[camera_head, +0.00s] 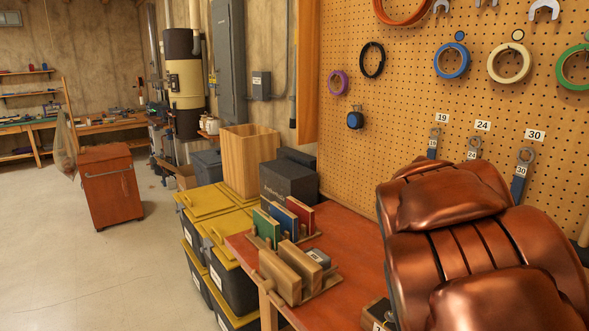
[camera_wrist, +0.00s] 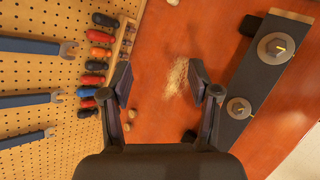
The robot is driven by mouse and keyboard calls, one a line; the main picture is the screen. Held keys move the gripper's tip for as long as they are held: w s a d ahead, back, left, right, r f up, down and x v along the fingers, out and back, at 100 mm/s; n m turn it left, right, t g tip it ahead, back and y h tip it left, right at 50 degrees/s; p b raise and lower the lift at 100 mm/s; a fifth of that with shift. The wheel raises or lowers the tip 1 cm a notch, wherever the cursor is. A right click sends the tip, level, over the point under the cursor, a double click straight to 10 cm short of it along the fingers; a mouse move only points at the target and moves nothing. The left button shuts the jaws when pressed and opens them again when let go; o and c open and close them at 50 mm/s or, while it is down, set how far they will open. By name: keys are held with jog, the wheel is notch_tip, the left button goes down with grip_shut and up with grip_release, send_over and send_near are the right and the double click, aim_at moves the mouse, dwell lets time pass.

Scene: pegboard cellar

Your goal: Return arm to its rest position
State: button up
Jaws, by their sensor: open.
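My gripper (camera_wrist: 160,86) shows in the wrist view. Its two black fingers are wide apart with nothing between them, over a red-orange work surface (camera_wrist: 160,40). A pale patch of crumbs or shavings (camera_wrist: 178,78) lies on the surface beyond the fingertips. In the head view my copper-coloured arm fills the lower right in front of the pegboard. My gripper is not visible there.
The pegboard (camera_head: 400,110) with hanging tools stands close beside my arm. The red bench (camera_head: 350,236) holds books and wooden blocks. Yellow-lidded bins (camera_head: 205,203) stand beside it. A dark board with discs (camera_wrist: 250,85) lies right of my gripper; screwdrivers (camera_wrist: 98,52) line the left.

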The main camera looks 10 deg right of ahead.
jog(key=s+a+f+m+y, duration=0.3)
jog(key=s+a+f, duration=0.1)
jog(key=s+a, duration=0.3)
jog(key=s+a+f+m+g+y, duration=0.1)
jog(key=s+a+f+m+y, duration=0.1)
jog(key=s+a, duration=0.5)
jog(key=s+a+f+m+y, duration=0.3)
jog(key=s+a+f, duration=0.3)
jog(key=a, duration=0.9)
jog(key=shift+s+m+g+y, duration=0.3)
jog(key=shift+s+g+y, duration=0.1)
jog(key=shift+s+y, duration=0.45)
jog(key=shift+w+d, duration=0.1)
